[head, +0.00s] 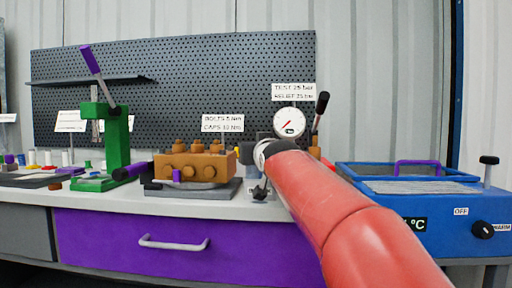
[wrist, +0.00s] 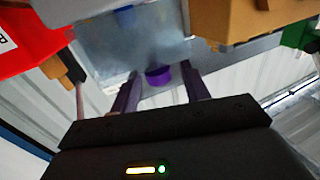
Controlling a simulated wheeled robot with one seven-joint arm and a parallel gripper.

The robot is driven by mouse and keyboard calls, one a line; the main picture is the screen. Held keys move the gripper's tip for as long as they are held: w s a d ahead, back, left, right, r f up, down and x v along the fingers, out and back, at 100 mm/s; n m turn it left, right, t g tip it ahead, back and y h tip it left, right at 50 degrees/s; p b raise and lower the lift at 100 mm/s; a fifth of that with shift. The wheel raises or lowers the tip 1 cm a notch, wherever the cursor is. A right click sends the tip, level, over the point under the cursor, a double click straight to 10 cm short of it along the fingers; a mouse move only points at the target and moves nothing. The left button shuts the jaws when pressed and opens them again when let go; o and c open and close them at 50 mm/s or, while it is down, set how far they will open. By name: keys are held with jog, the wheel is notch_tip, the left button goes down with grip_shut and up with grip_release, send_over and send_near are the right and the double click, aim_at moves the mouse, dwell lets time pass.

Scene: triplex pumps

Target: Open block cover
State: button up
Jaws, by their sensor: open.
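A pale, see-through panel (wrist: 110,50) that looks like the block cover fills the middle of the wrist view. A round purple knob (wrist: 158,76) sits at its near edge. My gripper (wrist: 160,82) is open, with its two dark fingers apart on either side of the knob. I cannot tell whether either finger touches it. In the head view my red arm reaches to the bench beneath the gauge and hides most of the grey block (head: 258,148) there. The gripper's fingers are not clear in that view.
An orange-brown pump block (head: 195,165) stands left of my arm, and also shows close in the wrist view (wrist: 235,20). A pressure gauge (head: 289,122) stands behind. A green press (head: 115,140) is at left, a blue bath (head: 400,205) at right.

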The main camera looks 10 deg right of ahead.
jog(key=shift+w, duration=0.45)
jog(key=shift+c, duration=0.5)
grip_shut()
jog(key=d+m+b, duration=0.1)
jog(key=d+r+m+t+b, duration=0.1)
jog(key=m, duration=0.1)
jog(key=s+d+m+b, duration=0.1)
jog(key=m, duration=0.1)
jog(key=shift+d+r+t+h+b, duration=0.2)
jog(key=shift+d+t+h+b, duration=0.1)
jog(key=shift+b, duration=0.1)
jog(key=shift+s+d+r+m+t, duration=0.2)
jog(key=shift+d+m, duration=0.25)
jog(key=shift+m, duration=0.3)
jog(key=shift+s+d+r+m+t, duration=0.15)
jog(key=shift+d+m, duration=0.25)
jog(key=shift+m, duration=0.35)
jog(key=shift+f+h, duration=0.1)
jog(key=shift+h, duration=0.3)
